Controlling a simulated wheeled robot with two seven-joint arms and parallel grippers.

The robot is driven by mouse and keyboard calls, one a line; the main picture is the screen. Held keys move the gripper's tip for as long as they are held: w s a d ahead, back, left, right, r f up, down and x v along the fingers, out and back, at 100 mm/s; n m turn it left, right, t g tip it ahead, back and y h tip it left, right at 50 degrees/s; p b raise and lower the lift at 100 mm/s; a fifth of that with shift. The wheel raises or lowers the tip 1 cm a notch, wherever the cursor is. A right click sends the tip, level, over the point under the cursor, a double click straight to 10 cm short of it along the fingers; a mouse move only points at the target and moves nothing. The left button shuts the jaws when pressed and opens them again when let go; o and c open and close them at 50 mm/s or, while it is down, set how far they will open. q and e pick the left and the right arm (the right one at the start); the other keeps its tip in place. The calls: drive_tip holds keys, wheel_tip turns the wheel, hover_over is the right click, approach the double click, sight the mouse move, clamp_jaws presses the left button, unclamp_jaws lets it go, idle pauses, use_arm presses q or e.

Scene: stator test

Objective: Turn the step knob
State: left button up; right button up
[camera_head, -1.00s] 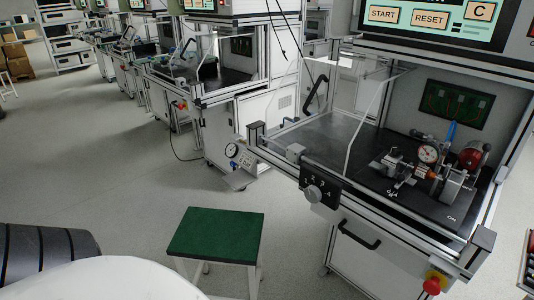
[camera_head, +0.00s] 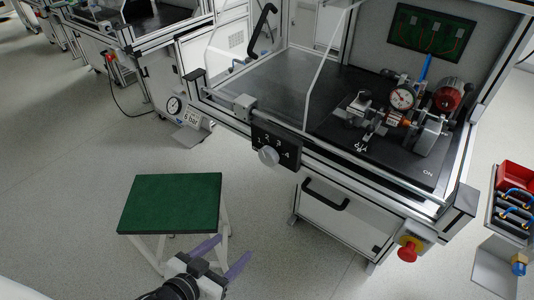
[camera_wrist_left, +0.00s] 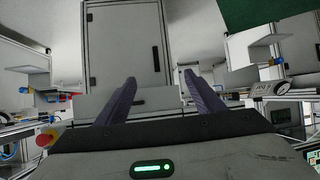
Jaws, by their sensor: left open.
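The step knob (camera_head: 268,156) is a round grey knob on a black plate (camera_head: 276,145) with white numbers, fixed to the front rail of the test bench. My left gripper (camera_head: 223,252) is low in the head view, below and to the left of the knob and apart from it. Its two purple fingers are spread with nothing between them. In the left wrist view the open fingers (camera_wrist_left: 158,95) face a bench cabinet (camera_wrist_left: 125,45); I cannot make out the knob there. My right gripper is not in view.
A stool with a green top (camera_head: 172,202) stands beside my left gripper. A red emergency button (camera_head: 407,252) sits at the bench's right corner. A dial gauge fixture (camera_head: 402,98) stands inside the bench. A red bin (camera_head: 515,180) is at the right.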

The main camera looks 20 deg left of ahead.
use_arm(q)
drive_tip(key=w+a+r+t+h+b, duration=0.1)
drive_tip(key=w+r+t+b, duration=0.1)
drive_tip(key=w+r+t, duration=0.3)
drive_tip(key=m+h+b, duration=0.2)
drive_tip(key=m+h, duration=0.1)
approach(266, 160)
drive_tip(key=x, duration=0.8)
drive_tip(key=shift+w+p, duration=0.3)
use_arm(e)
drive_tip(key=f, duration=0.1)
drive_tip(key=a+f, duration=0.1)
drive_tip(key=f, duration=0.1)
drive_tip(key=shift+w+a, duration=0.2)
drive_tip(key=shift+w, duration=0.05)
use_arm(q)
drive_tip(key=shift+d, duration=0.1)
drive_tip(key=c, duration=1.1)
drive_tip(key=shift+o, duration=0.2)
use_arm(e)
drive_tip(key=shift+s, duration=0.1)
